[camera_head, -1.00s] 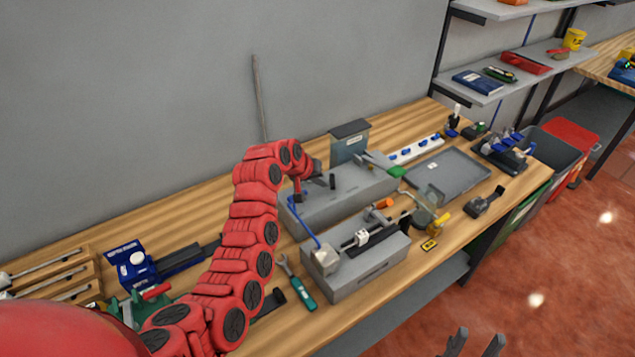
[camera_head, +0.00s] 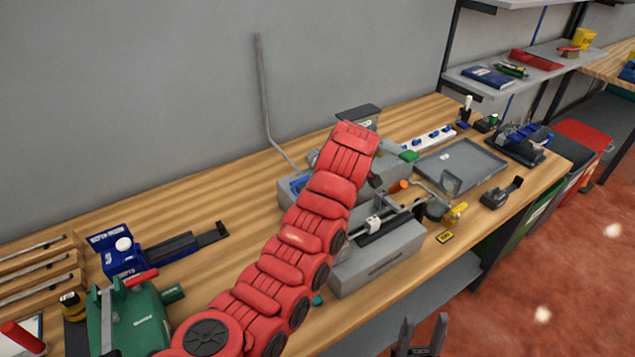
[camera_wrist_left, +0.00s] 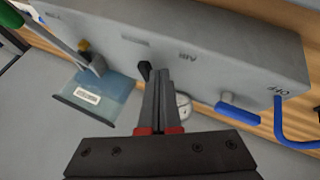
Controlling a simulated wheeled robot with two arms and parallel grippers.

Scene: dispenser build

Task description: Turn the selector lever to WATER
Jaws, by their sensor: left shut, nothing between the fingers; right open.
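A grey dispenser box (camera_wrist_left: 225,40) fills the upper part of the left wrist view; in the head view (camera_head: 290,190) my left arm covers most of it. A short black lever (camera_wrist_left: 145,70) sticks out from the box near my left gripper. An "AIR" label (camera_wrist_left: 188,57) and an "OFF" label (camera_wrist_left: 277,90) show upside down on it; another faint label (camera_wrist_left: 133,40) is unreadable. My left gripper (camera_wrist_left: 160,75) is shut and empty, its tips beside the black lever; contact is unclear. My right gripper (camera_head: 422,328) is open and empty at the bottom, away from the bench.
A blue handle (camera_wrist_left: 240,113) and a bent blue tube (camera_wrist_left: 283,125) are beside the box. A second grey box (camera_head: 375,260) with fittings stands in front. A grey tray (camera_head: 460,167) lies to the right.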

